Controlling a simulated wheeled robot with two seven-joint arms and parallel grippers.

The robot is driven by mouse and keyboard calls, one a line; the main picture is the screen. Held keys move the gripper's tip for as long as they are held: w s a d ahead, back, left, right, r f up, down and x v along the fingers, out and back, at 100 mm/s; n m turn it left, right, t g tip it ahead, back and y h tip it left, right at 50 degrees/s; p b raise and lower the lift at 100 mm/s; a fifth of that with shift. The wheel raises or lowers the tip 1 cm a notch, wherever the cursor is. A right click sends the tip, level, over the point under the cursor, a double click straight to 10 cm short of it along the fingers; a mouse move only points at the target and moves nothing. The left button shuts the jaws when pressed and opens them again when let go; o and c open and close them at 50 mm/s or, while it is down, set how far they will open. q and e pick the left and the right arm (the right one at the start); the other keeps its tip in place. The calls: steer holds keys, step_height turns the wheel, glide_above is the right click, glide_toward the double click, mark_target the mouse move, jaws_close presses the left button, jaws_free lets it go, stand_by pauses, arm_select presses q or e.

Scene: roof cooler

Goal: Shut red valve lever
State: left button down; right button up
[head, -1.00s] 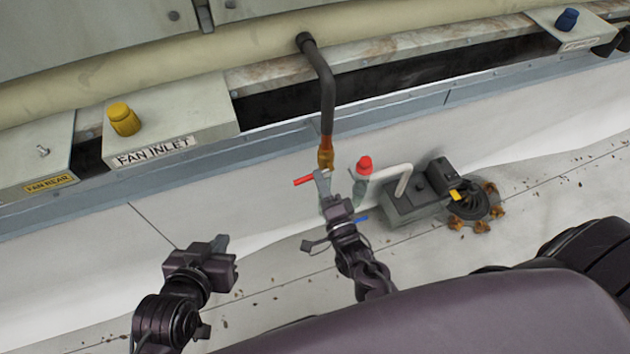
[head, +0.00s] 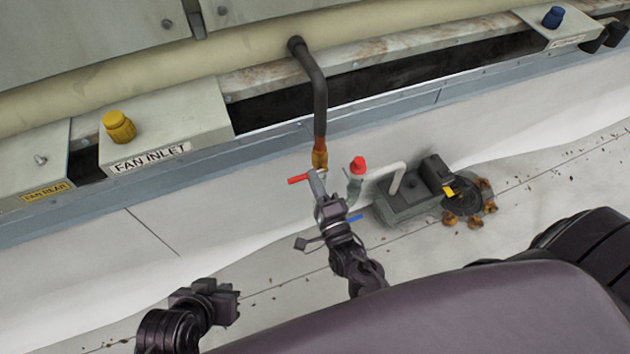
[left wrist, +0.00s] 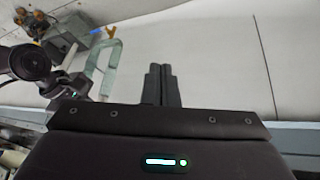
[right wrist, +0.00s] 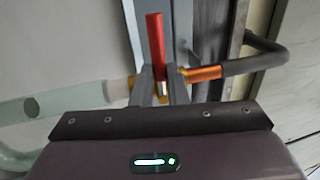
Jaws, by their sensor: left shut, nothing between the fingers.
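The red valve lever (head: 298,180) sticks out to the left below the copper fitting (head: 319,158) at the lower end of a dark pipe. It also shows in the right wrist view (right wrist: 156,42), lying lengthwise between the fingers. My right gripper (head: 316,182) is at the lever's inner end, with its fingers (right wrist: 161,85) on either side of the lever's base. Whether they press on it cannot be told. My left gripper (head: 232,301) is shut and empty at the lower left, well away from the lever; its fingers (left wrist: 160,85) lie together.
A red cap (head: 358,165) and a blue handle (head: 354,218) are close to my right gripper. A grey pump box (head: 400,200) and a round drain (head: 462,203) stand to the right. The FAN INLET box (head: 165,125) is at the left.

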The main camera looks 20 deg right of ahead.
steer(key=o, duration=0.4)
arm_select(q)
steer(key=shift+s+a+g+p, duration=0.2)
steer(key=shift+a+g+p, duration=0.1)
steer(key=shift+a+p, duration=0.3)
arm_select(e)
steer(key=s+f, duration=0.1)
steer(key=s, duration=0.6)
steer(key=shift+s+f, duration=0.25)
steer(key=shift+s, duration=0.05)
